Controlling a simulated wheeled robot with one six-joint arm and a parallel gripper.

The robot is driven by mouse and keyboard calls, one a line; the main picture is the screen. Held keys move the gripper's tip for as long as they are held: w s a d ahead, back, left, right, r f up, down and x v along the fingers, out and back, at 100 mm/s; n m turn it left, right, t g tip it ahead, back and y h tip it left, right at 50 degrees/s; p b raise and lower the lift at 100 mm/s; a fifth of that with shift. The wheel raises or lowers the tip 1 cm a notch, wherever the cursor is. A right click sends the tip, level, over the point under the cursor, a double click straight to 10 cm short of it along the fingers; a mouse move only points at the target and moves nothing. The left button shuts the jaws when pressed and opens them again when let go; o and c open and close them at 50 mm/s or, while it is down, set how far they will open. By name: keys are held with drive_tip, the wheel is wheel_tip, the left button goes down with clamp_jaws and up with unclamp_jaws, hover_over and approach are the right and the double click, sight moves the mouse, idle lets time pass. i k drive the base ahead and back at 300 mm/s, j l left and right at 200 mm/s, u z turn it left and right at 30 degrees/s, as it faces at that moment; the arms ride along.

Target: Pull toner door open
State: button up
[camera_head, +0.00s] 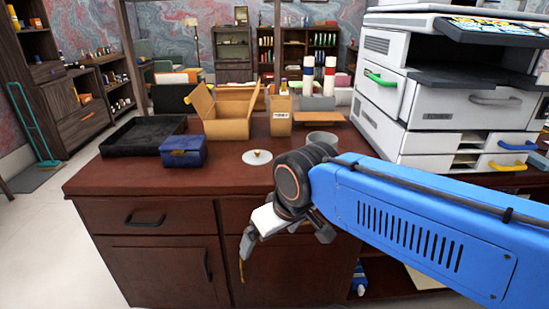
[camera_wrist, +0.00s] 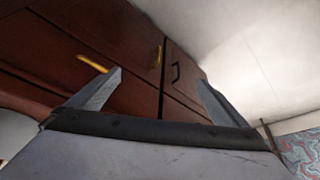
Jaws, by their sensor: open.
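A white and grey printer (camera_head: 440,95) stands on the right of the desk. It has a green handle (camera_head: 380,78) on its left-facing side and a grey handle on a front panel (camera_head: 480,108). I cannot tell which panel is the toner door. My gripper (camera_head: 283,240) is in front of the desk's front edge, left of the printer and well apart from it. In the wrist view its two fingers (camera_wrist: 158,92) are spread, with nothing between them.
The wooden desk (camera_head: 100,180) has cabinet doors facing my gripper; a yellow handle (camera_wrist: 92,63) shows in the wrist view. On top are a black tray (camera_head: 140,137), a blue box (camera_head: 184,152), an open carton (camera_head: 225,125) and a grey cup (camera_head: 323,138).

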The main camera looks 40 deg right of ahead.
sight(506, 108)
drive_tip(key=k+l, duration=0.1)
drive_tip(key=k, duration=0.2)
drive_tip(key=k+l, duration=0.1)
drive_tip(key=k, duration=0.25)
drive_tip(key=z, duration=1.65)
drive_tip(key=l, duration=0.1)
